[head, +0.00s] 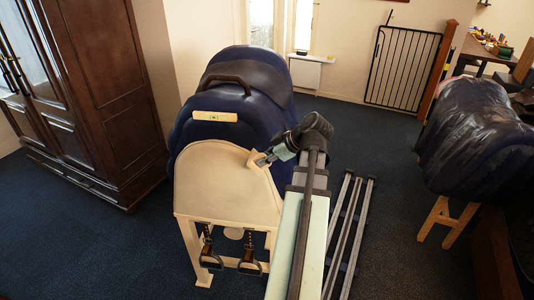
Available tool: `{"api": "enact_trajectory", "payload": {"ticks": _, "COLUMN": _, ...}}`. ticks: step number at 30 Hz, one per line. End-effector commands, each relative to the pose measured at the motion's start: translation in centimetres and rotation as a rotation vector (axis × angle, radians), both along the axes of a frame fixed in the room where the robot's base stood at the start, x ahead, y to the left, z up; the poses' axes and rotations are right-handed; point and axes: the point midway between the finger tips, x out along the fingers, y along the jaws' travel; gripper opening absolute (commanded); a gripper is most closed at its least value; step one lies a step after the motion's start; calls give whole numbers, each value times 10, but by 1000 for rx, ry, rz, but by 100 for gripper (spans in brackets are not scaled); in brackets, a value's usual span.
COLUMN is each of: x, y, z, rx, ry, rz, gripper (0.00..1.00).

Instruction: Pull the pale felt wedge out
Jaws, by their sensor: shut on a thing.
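The pale felt wedge (252,159) shows as a small cream piece at the upper right edge of the pale end panel (225,185). Most of it is hidden or too small to make out. My gripper (261,160) is shut on it, reaching in from the right. The saddle (243,82), dark with a handle, sits on a blue cover (205,134) over the stand behind the panel. I cannot tell how deep the wedge sits.
A pale flat bar (215,116) lies on the cover. A dark wooden cabinet (110,90) stands left, and a second covered stand (470,125) stands right. Carpet is clear between the saddle stand and the cabinet.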

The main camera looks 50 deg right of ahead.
Motion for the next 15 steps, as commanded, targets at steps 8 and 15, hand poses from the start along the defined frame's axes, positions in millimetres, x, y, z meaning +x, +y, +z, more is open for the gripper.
{"api": "enact_trajectory", "payload": {"ticks": 8, "x": 1, "y": 0, "z": 1, "rx": 2, "ry": -4, "rz": -3, "gripper": 27}}
{"api": "enact_trajectory", "payload": {"ticks": 15, "x": 1, "y": 0, "z": 1, "rx": 2, "ry": -3, "rz": -2, "gripper": 43}}
